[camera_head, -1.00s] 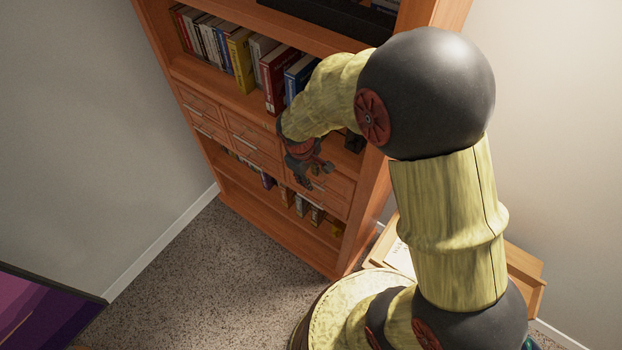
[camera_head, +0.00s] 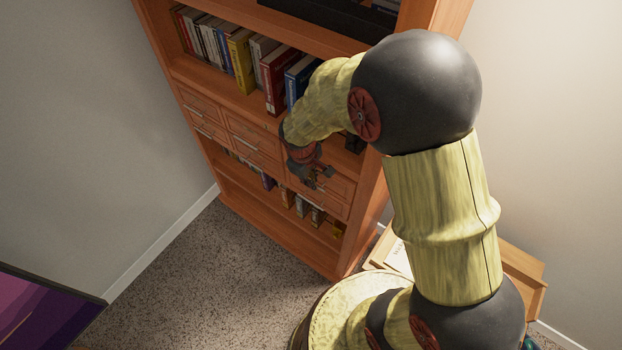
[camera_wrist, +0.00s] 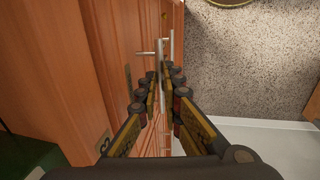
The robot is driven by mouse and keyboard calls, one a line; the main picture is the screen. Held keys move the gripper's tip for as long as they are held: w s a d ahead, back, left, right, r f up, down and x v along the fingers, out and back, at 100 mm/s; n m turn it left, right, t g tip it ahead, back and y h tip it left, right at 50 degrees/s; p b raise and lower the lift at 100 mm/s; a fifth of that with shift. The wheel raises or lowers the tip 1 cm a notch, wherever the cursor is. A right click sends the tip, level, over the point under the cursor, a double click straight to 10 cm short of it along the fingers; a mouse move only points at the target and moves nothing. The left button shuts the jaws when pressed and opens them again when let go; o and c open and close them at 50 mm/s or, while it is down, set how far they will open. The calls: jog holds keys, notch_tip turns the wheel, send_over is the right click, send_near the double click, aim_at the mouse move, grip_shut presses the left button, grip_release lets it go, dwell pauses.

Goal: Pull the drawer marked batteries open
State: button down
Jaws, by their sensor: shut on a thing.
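The drawers are wooden fronts with slim metal bar handles in the orange-brown bookcase (camera_head: 345,240). My gripper (camera_head: 322,178) is at the right column of drawers, in front of the upper one (camera_head: 340,186), and hides part of that front. In the wrist view my gripper (camera_wrist: 162,80) has its fingertips drawn together on a metal bar handle (camera_wrist: 160,58). No clear gap shows around the held drawer.
Books (camera_head: 240,60) stand on the shelf above the drawers, and more items (camera_head: 302,206) are on the shelf below. Open carpet (camera_head: 215,270) lies in front of the bookcase. A low wooden piece (camera_head: 522,270) stands to the right near the wall.

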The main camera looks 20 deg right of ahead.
dwell(0.8)
jog(key=s+a+b, duration=0.1)
jog(key=s+a, duration=0.5)
jog(key=a, duration=0.3)
jog(key=shift+s+a, duration=0.3)
jog(key=shift+a, duration=0.1)
jog(key=c, duration=2.6)
grip_release()
jog(key=shift+s, duration=0.15)
jog(key=o, duration=0.3)
jog(key=shift+f, duration=0.1)
jog(key=shift+o, duration=1.7)
notch_tip(320, 180, up, 12)
jog(key=s+a, duration=0.1)
jog(key=a, duration=0.1)
